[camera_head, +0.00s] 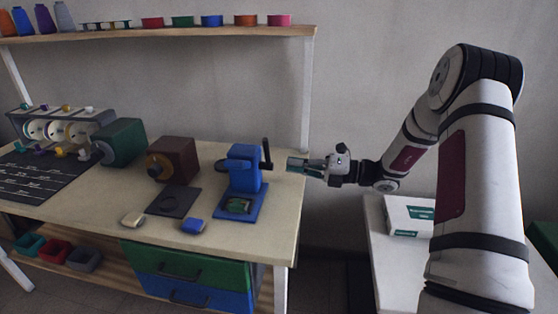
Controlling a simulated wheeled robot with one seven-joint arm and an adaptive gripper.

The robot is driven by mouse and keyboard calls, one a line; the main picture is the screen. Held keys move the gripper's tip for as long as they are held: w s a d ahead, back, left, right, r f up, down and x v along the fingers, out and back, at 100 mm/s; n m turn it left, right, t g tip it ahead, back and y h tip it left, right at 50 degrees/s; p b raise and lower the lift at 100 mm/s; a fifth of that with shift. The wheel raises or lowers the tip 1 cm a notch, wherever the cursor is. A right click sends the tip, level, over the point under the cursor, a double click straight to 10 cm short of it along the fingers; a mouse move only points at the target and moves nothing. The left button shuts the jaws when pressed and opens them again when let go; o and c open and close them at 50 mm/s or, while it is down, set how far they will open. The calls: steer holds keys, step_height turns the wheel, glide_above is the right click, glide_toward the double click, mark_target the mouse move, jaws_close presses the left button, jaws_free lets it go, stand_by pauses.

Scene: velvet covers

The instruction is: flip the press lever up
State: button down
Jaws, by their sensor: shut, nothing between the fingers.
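A blue press (245,172) stands on a blue base near the right end of the workbench (100,195). Its black lever (266,153) is on the press's right side and its upper part points up. A small green item (237,206) sits on the base at the front of the press. My gripper (291,166) reaches in from the right, just right of the lever and at about its lower height. Its fingers are shut and empty. I cannot tell whether the fingertips touch the lever.
A brown machine (171,158) and a green machine (120,142) stand left of the press. A blue block (194,226) and a beige block (133,219) lie in front. A shelf (170,33) with colored spools runs above. A white box (408,214) sits on a side table at right.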

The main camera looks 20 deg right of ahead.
steer(key=shift+v, duration=1.7)
steer(key=s+a+r+n+g+h+p, duration=0.1)
steer(key=s+a+r+n+g+h, duration=0.2)
steer(key=s+a+r+n+g, duration=0.35)
steer(key=s+a+r+n+g+h, duration=0.2)
steer(key=s+a+r+n+g, duration=0.1)
steer(key=s+a+n, duration=0.65)
steer(key=s+d+r+n+t+h, duration=0.1)
steer(key=s+n+h, duration=0.2)
steer(key=s+n, duration=0.3)
steer(key=s+d+r+n+t+h+p, duration=0.1)
steer(key=s+d+r+n+h, duration=0.1)
steer(key=s+n+h, duration=0.2)
steer(key=s+d+r+n+t+h+p, duration=0.1)
steer(key=s+d+r+n+t+h, duration=0.1)
steer(key=s+n, duration=0.7)
steer(key=shift+s+d+r+n+h, duration=0.35)
steer(key=shift+n+h, duration=0.35)
steer(key=shift+n, duration=0.5)
